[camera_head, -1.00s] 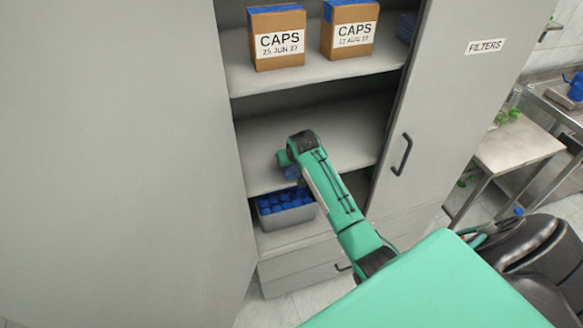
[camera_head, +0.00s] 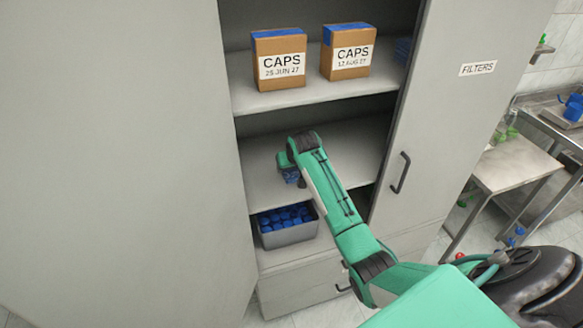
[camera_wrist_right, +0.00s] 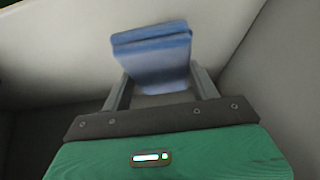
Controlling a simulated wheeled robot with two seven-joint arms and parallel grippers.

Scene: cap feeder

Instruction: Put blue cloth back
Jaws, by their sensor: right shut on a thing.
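The blue cloth (camera_wrist_right: 152,55) is folded and flat. It is held between the two fingers of my right gripper (camera_wrist_right: 160,82) in the right wrist view. In the head view the right gripper (camera_head: 289,172) is at the middle shelf (camera_head: 258,165) of the open cabinet, with only a bit of blue showing under the wrist. My forearm and wrist hide most of the gripper there. I cannot tell whether the cloth touches the shelf. My left gripper is out of view.
Two CAPS boxes, the left (camera_head: 279,60) and the right (camera_head: 347,50), stand on the upper shelf. A grey bin (camera_head: 290,236) of blue caps sits below the middle shelf. The cabinet doors, left (camera_head: 120,150) and right with its handle (camera_head: 401,173), flank the opening. The middle shelf looks otherwise clear.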

